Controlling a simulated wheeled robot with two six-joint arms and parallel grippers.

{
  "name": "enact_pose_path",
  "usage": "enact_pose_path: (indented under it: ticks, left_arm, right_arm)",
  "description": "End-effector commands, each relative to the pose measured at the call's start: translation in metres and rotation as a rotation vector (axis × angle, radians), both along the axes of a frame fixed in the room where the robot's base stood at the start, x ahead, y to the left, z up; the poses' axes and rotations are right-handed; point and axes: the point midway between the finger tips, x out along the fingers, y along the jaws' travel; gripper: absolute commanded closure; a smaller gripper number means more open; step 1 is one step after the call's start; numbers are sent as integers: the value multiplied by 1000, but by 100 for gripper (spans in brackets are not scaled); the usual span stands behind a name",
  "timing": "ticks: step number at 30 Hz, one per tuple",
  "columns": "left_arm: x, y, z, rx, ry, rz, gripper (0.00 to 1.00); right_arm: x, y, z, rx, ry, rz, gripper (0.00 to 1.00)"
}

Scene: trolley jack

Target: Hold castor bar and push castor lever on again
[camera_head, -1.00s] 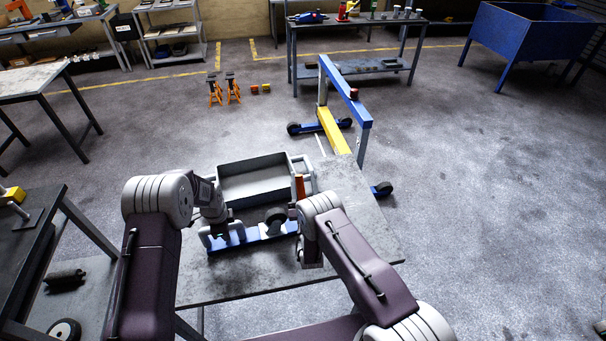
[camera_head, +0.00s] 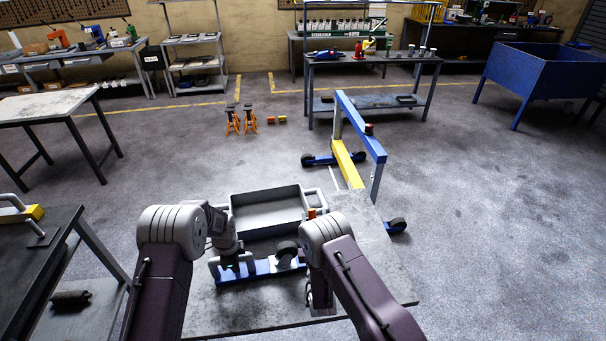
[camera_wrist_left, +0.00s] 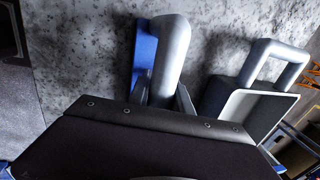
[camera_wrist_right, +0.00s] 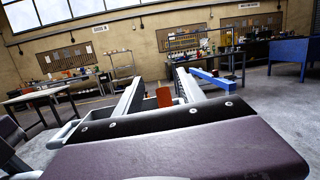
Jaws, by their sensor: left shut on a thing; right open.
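The castor bar (camera_head: 262,269) is a blue bar with a grey handle and a dark castor wheel (camera_head: 286,252), lying on the grey table. My left gripper (camera_head: 232,262) is shut on its grey handle (camera_wrist_left: 172,50), which the left wrist view shows between the fingers. The castor lever (camera_head: 311,213) is orange and stands up near the wheel, mostly hidden by my right wrist in the head view. In the right wrist view the lever (camera_wrist_right: 164,97) appears between the fingers of my open right gripper (camera_wrist_right: 159,84). I cannot tell whether they touch.
A grey tray with handles (camera_head: 268,193) stands behind the castor bar. A blue and yellow crane-like frame (camera_head: 362,130) on wheels stands beyond the table (camera_head: 255,310). Orange jack stands (camera_head: 241,120) are on the floor further back. The table's front right is clear.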

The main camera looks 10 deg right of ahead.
Motion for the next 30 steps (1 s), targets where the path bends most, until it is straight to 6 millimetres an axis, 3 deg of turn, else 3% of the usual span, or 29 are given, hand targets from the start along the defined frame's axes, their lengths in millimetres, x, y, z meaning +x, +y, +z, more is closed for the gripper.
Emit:
enact_pose_path:
  ticks: [1, 3, 6, 9, 13, 24, 30]
  left_arm:
    - [-1, 0, -1, 3, 4, -4, 100]
    - [-1, 0, -1, 3, 4, -4, 100]
    - [-1, 0, -1, 2, 4, -4, 100]
    - [-1, 0, -1, 2, 4, -4, 100]
    - [-1, 0, -1, 2, 3, -4, 100]
    - [-1, 0, -1, 2, 2, -4, 100]
    - [-1, 0, -1, 1, 2, -3, 100]
  right_arm:
    - [-15, 3, -22, -10, 71, 4, 53]
    - [-31, 4, -45, -20, 146, 1, 53]
    - [-43, 3, -58, -28, 193, -4, 53]
    - [-41, 2, -59, -28, 195, -6, 53]
    - [-22, 0, -58, -23, 190, -9, 53]
    - [60, -8, -58, -26, 190, -6, 53]
    - [76, -9, -58, -28, 193, -5, 53]
